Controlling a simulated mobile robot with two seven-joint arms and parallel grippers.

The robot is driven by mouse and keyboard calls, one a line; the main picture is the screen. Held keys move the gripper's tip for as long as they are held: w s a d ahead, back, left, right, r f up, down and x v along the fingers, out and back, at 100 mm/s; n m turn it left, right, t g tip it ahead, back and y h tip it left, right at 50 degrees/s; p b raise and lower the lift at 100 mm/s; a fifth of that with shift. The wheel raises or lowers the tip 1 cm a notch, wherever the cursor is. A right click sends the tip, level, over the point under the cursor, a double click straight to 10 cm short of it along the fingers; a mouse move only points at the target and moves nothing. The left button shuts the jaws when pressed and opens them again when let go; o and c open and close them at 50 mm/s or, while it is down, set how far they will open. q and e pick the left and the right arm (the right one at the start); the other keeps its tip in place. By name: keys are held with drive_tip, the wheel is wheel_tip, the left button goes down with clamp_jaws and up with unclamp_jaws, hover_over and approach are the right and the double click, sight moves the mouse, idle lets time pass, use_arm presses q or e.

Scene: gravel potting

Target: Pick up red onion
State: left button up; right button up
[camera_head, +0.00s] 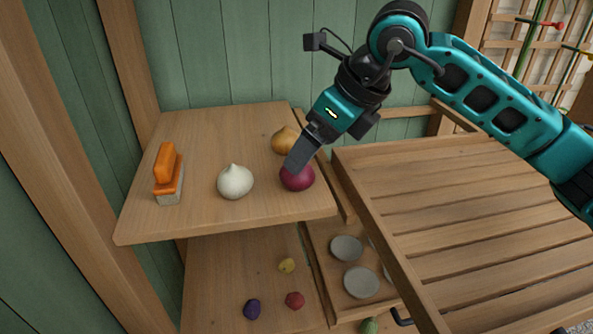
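The red onion (298,180) is a round, dark purple-red bulb on the upper wooden shelf, near its right edge. My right gripper (297,162) reaches in from the upper right and points down at the onion. My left gripper is not in view.
A white onion (235,182) and an orange-handled brush (167,175) stand to the left on the shelf (200,130). A yellow onion (284,140) is just behind the red one. A slatted table (460,210) is at the right. Small round items and grey dishes (361,282) lie below.

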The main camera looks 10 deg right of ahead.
sight(301, 182)
drive_tip(key=x, duration=0.4)
drive_tip(key=p+x, duration=0.1)
drive_tip(key=x, duration=0.2)
drive_tip(key=shift+d+f, duration=0.25)
drive_tip(key=shift+d, duration=0.1)
drive_tip(key=shift+c, duration=0.3)
drive_tip(key=c, duration=1.1)
drive_tip(key=shift+r, duration=0.15)
